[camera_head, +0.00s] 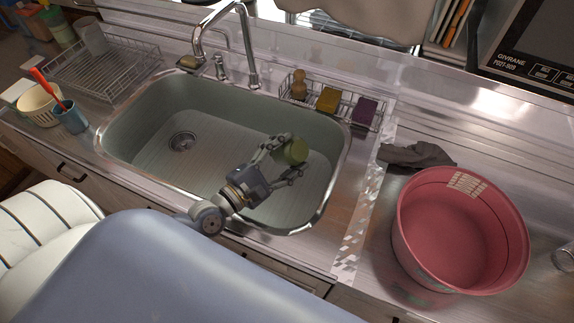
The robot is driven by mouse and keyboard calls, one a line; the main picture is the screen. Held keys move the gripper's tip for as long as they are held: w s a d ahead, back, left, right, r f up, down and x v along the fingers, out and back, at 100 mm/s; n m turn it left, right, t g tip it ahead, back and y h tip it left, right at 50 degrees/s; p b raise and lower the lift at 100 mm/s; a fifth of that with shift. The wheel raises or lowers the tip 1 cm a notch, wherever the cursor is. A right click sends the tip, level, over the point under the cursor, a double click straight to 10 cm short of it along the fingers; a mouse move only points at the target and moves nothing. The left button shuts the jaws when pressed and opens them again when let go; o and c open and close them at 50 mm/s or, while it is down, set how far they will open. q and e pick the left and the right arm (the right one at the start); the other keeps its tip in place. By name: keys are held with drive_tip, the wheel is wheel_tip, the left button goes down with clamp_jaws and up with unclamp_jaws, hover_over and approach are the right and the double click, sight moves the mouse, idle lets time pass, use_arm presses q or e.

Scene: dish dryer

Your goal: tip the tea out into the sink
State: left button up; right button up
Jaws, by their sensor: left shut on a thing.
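My left gripper (285,158) reaches over the right part of the sink (215,168). It is shut on a small green cup (296,150), with its fingers on either side. The cup looks tilted, and its inside is too small to make out. I cannot tell whether it holds tea. The sink is a large grey-green basin with a round drain (182,141) at its left. No pool of liquid shows in it. My right gripper is not in view.
A pink tub (462,230) stands on the counter at the right, with a dark cloth (416,154) behind it. A faucet (228,40) arches over the sink's back edge. A wire caddy (335,104) holds sponges. A dish rack (103,72) and blue cup (70,117) stand left.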

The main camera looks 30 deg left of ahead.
use_arm(q)
drive_tip(key=shift+w+a+n+b, duration=0.1)
drive_tip(key=shift+a+n+b, duration=0.2)
drive_tip(key=shift+n+b, duration=0.3)
idle(0.4)
drive_tip(key=shift+r, duration=0.1)
idle(0.7)
